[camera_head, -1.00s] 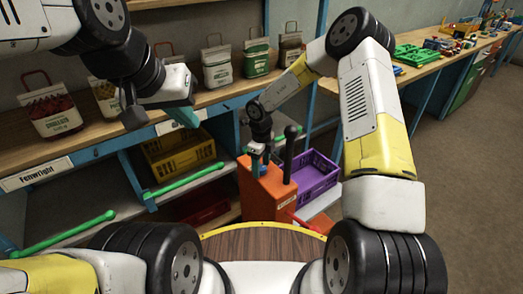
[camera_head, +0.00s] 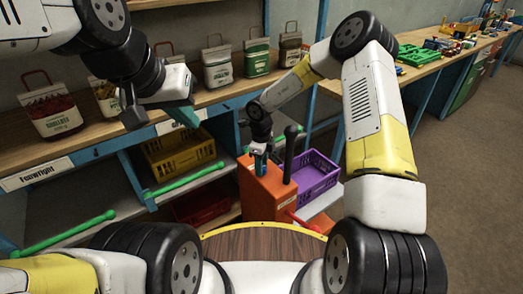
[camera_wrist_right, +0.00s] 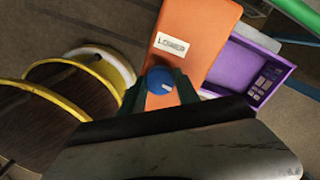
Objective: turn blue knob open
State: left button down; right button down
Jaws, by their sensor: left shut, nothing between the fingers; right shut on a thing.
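An orange box (camera_head: 264,190) with a black upright lever stands on the floor ahead; the right wrist view shows its orange top (camera_wrist_right: 190,40) with a "LOWER" label. The blue knob (camera_wrist_right: 161,80) sits on this top below the label. My right gripper (camera_head: 260,166) is at the box top, shut on the knob, with its green fingers on both sides of it. In the head view the gripper mostly hides the knob. My left gripper (camera_head: 186,116) is shut and empty, held in front of the shelf at left, away from the box.
A purple crate (camera_head: 315,178) stands just right of the box. My round wooden top is close in front. Open floor lies to the right.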

jog(key=c, duration=0.9)
grip_release()
jog(key=shift+r, duration=0.15)
notch_tip(320, 180, up, 8)
jog(key=shift+f, duration=0.2)
